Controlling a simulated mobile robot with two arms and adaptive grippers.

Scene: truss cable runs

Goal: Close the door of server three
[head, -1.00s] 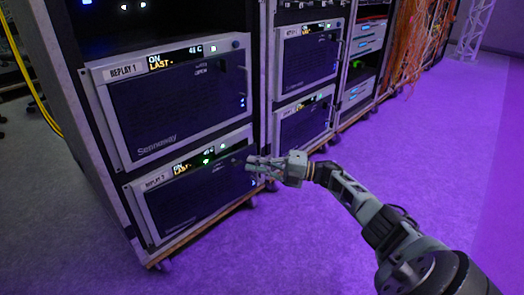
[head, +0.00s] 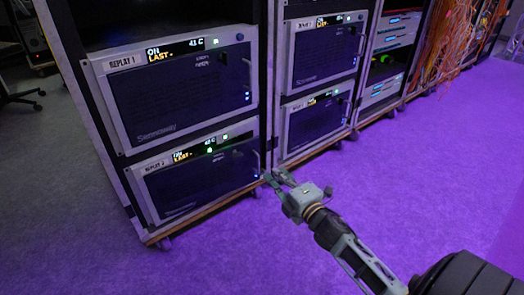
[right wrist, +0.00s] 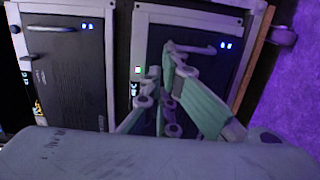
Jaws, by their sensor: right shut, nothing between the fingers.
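The front rack holds an upper server labelled REPLAY 1 (head: 180,97) and a lower one that appears to be labelled REPLAY 2 (head: 200,180). The second rack holds an upper server (head: 325,50) and a lower one (head: 315,117); their labels are too small to read, so I cannot tell which is server three. All four dark front doors look flush with their frames. My right gripper (head: 273,178) is shut and empty by the lower right corner of the front rack. In the right wrist view its fingers (right wrist: 178,58) overlap a server's dark door (right wrist: 205,70) and handle (right wrist: 192,47); contact is unclear. My left gripper is out of view.
Another rack with several thin units (head: 390,50) and hanging orange cables (head: 440,40) stands farther back. The racks rest on wheeled wooden bases (head: 205,205). Purple-lit carpet (head: 430,160) to the right is clear. A chair base (head: 22,98) stands at the left.

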